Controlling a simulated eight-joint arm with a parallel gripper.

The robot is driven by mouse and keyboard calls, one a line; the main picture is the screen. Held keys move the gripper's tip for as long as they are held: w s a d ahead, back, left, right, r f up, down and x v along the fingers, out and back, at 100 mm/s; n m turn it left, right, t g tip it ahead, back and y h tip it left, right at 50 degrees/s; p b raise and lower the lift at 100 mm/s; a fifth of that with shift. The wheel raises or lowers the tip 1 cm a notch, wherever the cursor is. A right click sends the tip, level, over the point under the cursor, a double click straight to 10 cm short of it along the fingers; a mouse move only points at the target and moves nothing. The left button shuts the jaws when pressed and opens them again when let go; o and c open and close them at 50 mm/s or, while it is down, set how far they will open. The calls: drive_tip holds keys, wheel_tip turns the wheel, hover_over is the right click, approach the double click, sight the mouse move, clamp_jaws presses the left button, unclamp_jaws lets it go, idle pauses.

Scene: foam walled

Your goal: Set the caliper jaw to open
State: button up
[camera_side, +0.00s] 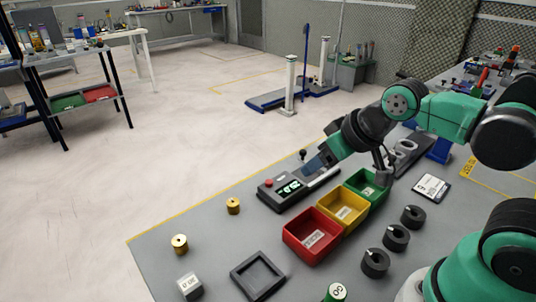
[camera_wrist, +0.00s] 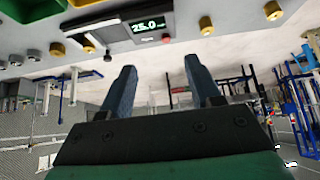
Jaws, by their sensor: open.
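The caliper unit (camera_side: 277,196) is a dark box on the grey bench with a lit green readout and a red button (camera_side: 268,183). My gripper (camera_side: 316,165) is close above the far end of the unit. In the wrist view my gripper (camera_wrist: 158,76) has its two blue-grey fingers wide apart with nothing between them.
Red (camera_side: 306,240), yellow (camera_side: 340,211) and green (camera_side: 362,187) bins stand just right of the caliper unit. Black knobs (camera_side: 396,237) are further right. Brass weights (camera_side: 233,206), a square black frame (camera_side: 258,276) and a white-topped block (camera_side: 190,287) stand near the bench's left edge.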

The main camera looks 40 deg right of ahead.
idle(0.4)
drive_tip(key=n+g, duration=0.7)
drive_tip(key=n, duration=0.2)
hover_over(303, 150)
drive_tip(key=f, duration=0.4)
drive_tip(key=shift+s+a+f, duration=0.15)
drive_tip(key=shift+a+f, duration=0.05)
drive_tip(key=shift+f, duration=0.1)
drive_tip(key=shift+d+f, duration=0.2)
drive_tip(key=shift+f, duration=2.9)
drive_tip(key=shift+c, duration=0.2)
